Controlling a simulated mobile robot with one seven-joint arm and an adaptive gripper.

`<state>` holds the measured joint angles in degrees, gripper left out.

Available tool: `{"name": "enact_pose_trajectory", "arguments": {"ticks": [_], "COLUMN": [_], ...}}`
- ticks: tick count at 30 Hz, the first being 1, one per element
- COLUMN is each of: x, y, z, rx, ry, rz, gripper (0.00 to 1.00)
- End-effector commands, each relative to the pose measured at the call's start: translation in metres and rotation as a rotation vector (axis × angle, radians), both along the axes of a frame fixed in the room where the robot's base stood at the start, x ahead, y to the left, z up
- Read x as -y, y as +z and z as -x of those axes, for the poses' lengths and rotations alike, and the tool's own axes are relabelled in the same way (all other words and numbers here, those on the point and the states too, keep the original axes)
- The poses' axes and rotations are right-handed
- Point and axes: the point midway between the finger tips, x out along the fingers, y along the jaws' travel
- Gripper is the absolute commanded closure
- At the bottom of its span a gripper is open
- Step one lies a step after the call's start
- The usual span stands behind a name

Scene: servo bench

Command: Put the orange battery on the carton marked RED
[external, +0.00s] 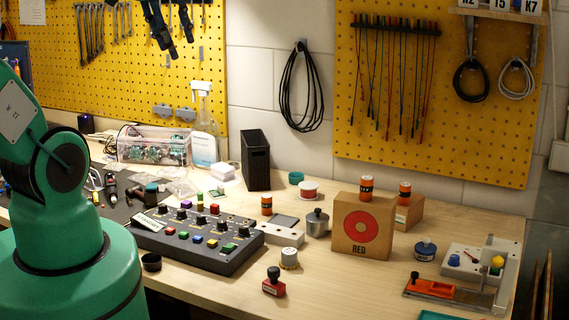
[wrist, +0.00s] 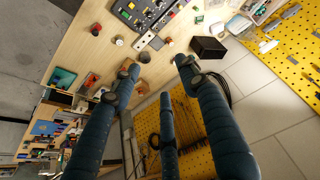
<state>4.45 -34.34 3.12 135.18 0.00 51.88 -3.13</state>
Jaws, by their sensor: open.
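The brown carton marked RED (external: 340,237), with a red ring on its front, stands on the bench right of centre. One orange battery (external: 366,185) with dark bands appears upright on its top. A second orange battery (external: 405,188) stands on a smaller carton (external: 412,214) behind it to the right. A third orange battery (external: 266,204) stands on the bench behind the dark control box. My gripper (external: 172,38) hangs high at the upper left, well apart from all of these. In the wrist view its blue-grey fingers (wrist: 157,66) are spread, with nothing seen between them.
A dark control box (external: 184,251), a metal pot (external: 317,223) and a white block (external: 280,234) lie left of the RED carton. A tall black bin (external: 256,160) stands behind. A red stamp (external: 274,284) is in front. Bare bench lies in front of the carton.

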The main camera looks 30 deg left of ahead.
Motion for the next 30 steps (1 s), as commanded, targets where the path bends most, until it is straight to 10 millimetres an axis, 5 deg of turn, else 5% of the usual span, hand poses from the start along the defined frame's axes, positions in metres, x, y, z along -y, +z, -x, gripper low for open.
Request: {"name": "enact_pose_trajectory", "arguments": {"ticks": [3, 10, 30], "x": [-0.014, -0.026, -0.028], "y": [-0.003, -0.01, -0.023], "z": [0.028, 0.056, 0.06], "rx": [0.033, 0.067, 0.07], "ry": [0.016, 0.027, 0.028], "rz": [-0.008, -0.019, -0.021], "gripper": [0.56, 0.56, 0.56]}}
